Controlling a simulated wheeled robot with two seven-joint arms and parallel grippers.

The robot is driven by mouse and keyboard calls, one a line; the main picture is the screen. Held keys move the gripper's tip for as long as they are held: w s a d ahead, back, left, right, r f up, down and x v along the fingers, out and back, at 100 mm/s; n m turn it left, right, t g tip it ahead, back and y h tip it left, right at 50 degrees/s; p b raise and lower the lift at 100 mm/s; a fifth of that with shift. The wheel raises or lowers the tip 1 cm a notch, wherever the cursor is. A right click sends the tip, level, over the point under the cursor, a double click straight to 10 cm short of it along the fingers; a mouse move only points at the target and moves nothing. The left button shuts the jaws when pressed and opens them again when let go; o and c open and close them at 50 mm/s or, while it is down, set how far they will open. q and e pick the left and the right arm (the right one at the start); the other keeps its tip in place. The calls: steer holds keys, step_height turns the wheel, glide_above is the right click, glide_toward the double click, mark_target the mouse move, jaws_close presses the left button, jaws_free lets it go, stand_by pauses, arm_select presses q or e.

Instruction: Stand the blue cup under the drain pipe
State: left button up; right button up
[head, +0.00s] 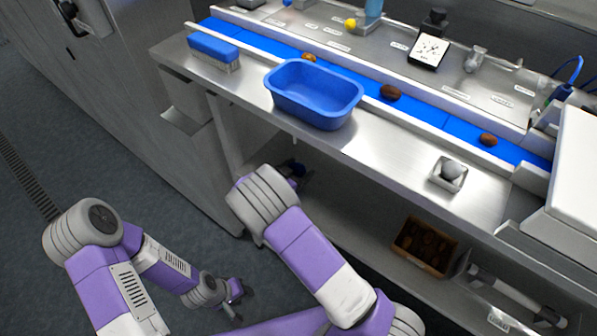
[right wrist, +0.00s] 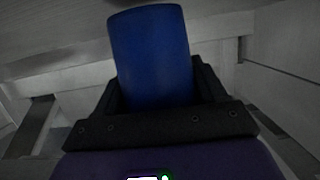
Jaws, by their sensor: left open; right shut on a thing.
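My right gripper (right wrist: 153,85) is shut on the blue cup (right wrist: 152,50), which fills the space between its dark fingers in the right wrist view. My left gripper (head: 234,291) is open and empty, low over the floor at the lower left.
The steel table (head: 390,150) carries a blue tub (head: 313,94), a blue brush (head: 214,49) and a blue belt (head: 435,128) with several dates. A brown crate (head: 423,247) of dark dates stands on the lower shelf (head: 365,222). Pale panels surround the cup in the dim wrist view.

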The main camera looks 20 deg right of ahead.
steer(key=shift+f, duration=0.3)
steer(key=shift+f, duration=0.1)
steer(key=o, duration=1)
steer(key=shift+r, duration=0.2)
steer(key=shift+s+a+r, duration=0.15)
steer(key=shift+a+r, duration=0.05)
steer(key=shift+a, duration=0.1)
steer(key=p+v, duration=0.2)
steer(key=v, duration=0.9)
steer(key=shift+s+a, duration=0.1)
steer(key=shift+s, duration=0.05)
